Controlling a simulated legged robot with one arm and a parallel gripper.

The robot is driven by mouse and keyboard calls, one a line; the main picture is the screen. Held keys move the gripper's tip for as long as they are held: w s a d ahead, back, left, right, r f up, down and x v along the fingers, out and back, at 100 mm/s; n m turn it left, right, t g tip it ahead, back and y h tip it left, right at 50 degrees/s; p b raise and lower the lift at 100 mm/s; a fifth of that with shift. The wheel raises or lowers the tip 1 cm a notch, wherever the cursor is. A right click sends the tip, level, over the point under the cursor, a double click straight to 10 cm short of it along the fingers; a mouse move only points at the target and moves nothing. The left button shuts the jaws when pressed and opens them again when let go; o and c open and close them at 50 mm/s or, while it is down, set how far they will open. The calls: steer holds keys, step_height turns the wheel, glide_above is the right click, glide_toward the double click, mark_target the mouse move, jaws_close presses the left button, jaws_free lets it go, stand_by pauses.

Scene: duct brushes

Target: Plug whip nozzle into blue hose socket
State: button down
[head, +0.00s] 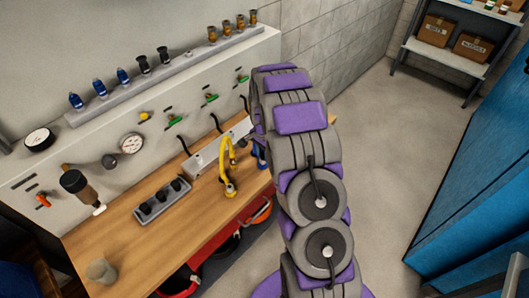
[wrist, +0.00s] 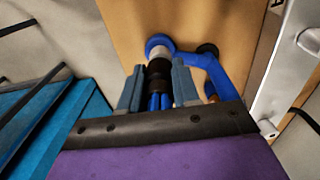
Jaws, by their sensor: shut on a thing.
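The whip nozzle (wrist: 159,74), a black body with blue strands trailing toward me, is between the two grey fingers of my gripper (wrist: 157,84) in the wrist view. My gripper is shut on it. The blue hose socket (wrist: 158,42), a blue ring at the end of a bent blue hose (wrist: 218,78), lies straight ahead of the nozzle. A pale collar fills the space between ring and black body. The two look in line and close together; I cannot tell how deeply they are joined. In the head view my arm hides the gripper and nozzle; a bit of blue hose (head: 262,160) shows beside it.
A yellow hose (head: 228,168) stands left of my arm on the wooden bench (head: 130,222). A grey tray with black holders (head: 162,202) lies there too. A wall ledge (head: 180,66) carries several blue, black and brass nozzles. Open floor (head: 390,150) lies right, before blue cabinets (head: 470,170).

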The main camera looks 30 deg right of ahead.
steer(key=shift+s+a+f, duration=0.2)
steer(key=shift+s+f, duration=0.15)
steer(key=shift+f, duration=0.2)
steer(key=c, duration=0.8)
jaws_free()
steer(key=shift+s, duration=0.25)
steer(key=shift+o, duration=0.2)
steer(key=shift+f, duration=0.1)
steer(key=r, duration=0.2)
steer(key=w+r, duration=0.1)
steer(key=r, duration=0.2)
steer(key=shift+w+a+p, duration=0.15)
steer(key=shift+p, duration=0.2)
step_height(320, 180, up, 13)
steer(key=p, duration=0.1)
steer(key=shift+s+d+r, duration=0.2)
steer(key=shift+s+d, duration=0.05)
steer(key=shift+s, duration=0.15)
